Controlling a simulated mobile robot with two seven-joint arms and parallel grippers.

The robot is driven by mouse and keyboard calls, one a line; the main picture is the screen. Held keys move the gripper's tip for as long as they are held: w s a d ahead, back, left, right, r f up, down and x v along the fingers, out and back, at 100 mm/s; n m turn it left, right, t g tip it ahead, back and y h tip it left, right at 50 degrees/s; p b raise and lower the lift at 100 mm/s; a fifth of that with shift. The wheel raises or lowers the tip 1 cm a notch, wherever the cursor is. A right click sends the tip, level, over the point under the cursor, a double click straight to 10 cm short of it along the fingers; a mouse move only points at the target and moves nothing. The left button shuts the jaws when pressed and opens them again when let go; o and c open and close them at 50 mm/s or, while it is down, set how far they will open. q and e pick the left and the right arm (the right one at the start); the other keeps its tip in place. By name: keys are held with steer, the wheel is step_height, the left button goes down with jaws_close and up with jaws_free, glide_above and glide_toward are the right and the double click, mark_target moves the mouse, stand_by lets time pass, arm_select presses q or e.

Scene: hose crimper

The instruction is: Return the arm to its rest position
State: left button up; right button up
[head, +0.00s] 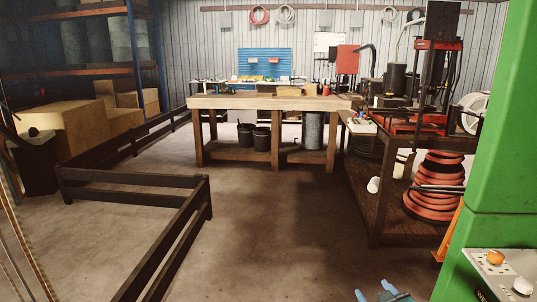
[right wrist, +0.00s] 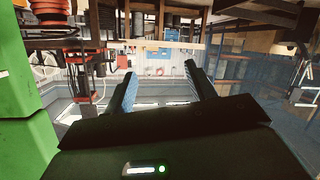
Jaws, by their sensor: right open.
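My right gripper (head: 376,293) shows at the bottom edge of the head view, only its blue fingertips and a bit of its body in frame. It is left of a large green machine (head: 496,130) and over bare floor. In the right wrist view, the two fingers of my right gripper (right wrist: 160,85) stand wide apart with nothing between them. The green machine (right wrist: 22,110) fills the left edge of that view, beside the gripper and apart from the fingers. The wrist picture shows the room upside down. My left gripper is in neither view.
A control panel (head: 505,270) with an orange and a white knob sits on the machine's near side. A dark cart (head: 375,205) carries red hose coils (head: 435,188). A wooden workbench (head: 265,102) stands behind. A dark low rail (head: 165,252) runs left. The middle floor is clear.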

steer(key=s+a+f+g, duration=0.1)
steer(key=s+a+f, duration=0.1)
steer(key=s, duration=0.3)
steer(key=s+a+f+y, duration=0.1)
steer(key=s+a+f, duration=0.2)
steer(key=s+f, duration=0.2)
steer(key=shift+s+a+g, duration=0.3)
steer(key=shift+s+g, duration=0.1)
steer(key=shift+s, duration=0.15)
steer(key=s+a+f, duration=0.1)
steer(key=s+a, duration=0.1)
steer(key=s, duration=0.3)
steer(key=s+a+f+g+y, duration=0.1)
steer(key=s+a, duration=0.1)
steer(key=s, duration=0.4)
steer(key=s+a+f+g, duration=0.1)
steer(key=s+a, duration=0.1)
steer(key=s, duration=0.3)
steer(key=shift+s+m+y, duration=0.15)
steer(key=shift+m+y, duration=0.15)
steer(key=shift+m, duration=0.1)
steer(key=shift+c, duration=0.2)
